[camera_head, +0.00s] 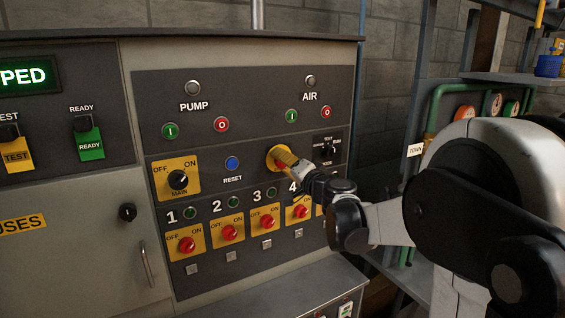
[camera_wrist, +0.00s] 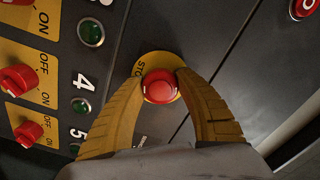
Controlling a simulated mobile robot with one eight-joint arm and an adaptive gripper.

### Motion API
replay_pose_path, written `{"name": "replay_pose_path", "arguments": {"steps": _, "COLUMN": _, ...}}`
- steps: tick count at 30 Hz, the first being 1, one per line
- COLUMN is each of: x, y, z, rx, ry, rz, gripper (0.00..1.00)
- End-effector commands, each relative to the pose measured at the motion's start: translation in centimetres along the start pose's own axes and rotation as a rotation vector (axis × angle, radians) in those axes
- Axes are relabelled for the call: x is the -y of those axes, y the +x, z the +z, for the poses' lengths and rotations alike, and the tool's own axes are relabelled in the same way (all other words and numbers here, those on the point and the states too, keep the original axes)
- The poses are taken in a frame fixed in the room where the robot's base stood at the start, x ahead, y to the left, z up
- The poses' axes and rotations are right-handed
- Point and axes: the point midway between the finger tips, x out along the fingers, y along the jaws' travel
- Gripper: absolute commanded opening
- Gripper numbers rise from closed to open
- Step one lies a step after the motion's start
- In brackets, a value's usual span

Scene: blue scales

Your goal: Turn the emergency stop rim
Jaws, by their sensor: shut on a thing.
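The emergency stop is a red mushroom button (camera_wrist: 160,87) on a yellow round plate (camera_wrist: 152,63) with part of the word STOP showing. In the wrist view the two yellow fingers of my gripper (camera_wrist: 162,88) sit on either side of the red button's rim, shut on it. In the head view my gripper (camera_head: 287,162) reaches the panel from the right and covers most of the button; the yellow plate (camera_head: 270,158) shows at its left edge.
A blue RESET button (camera_head: 232,163) and the MAIN switch (camera_head: 178,180) are left of the stop. Numbered red OFF/ON knobs (camera_head: 230,233) sit below. A small TEST/RUN selector (camera_head: 328,149) is close on the right. A ledge (camera_head: 270,300) juts out under the panel.

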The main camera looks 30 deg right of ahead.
Motion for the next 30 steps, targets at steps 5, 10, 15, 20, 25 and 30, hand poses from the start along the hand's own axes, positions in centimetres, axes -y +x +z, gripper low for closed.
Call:
{"name": "replay_pose_path", "arguments": {"steps": 5, "x": 0.04, "y": 0.01, "z": 0.00, "rx": 0.001, "ry": 0.023, "rz": 0.000, "gripper": 0.10}}
{"name": "replay_pose_path", "arguments": {"steps": 10, "x": 0.09, "y": 0.02, "z": -0.03, "rx": 0.001, "ry": 0.098, "rz": 0.000, "gripper": 0.10}}
{"name": "replay_pose_path", "arguments": {"steps": 15, "x": 0.14, "y": 0.03, "z": -0.06, "rx": 0.001, "ry": 0.218, "rz": 0.000, "gripper": 0.10}}
{"name": "replay_pose_path", "arguments": {"steps": 20, "x": 0.15, "y": 0.02, "z": -0.05, "rx": 0.001, "ry": 0.345, "rz": 0.000, "gripper": 0.10}}
{"name": "replay_pose_path", "arguments": {"steps": 25, "x": 0.15, "y": 0.01, "z": -0.04, "rx": 0.001, "ry": 0.469, "rz": 0.000, "gripper": 0.10}}
{"name": "replay_pose_path", "arguments": {"steps": 30, "x": 0.16, "y": 0.01, "z": -0.04, "rx": 0.001, "ry": 0.566, "rz": 0.000, "gripper": 0.10}}
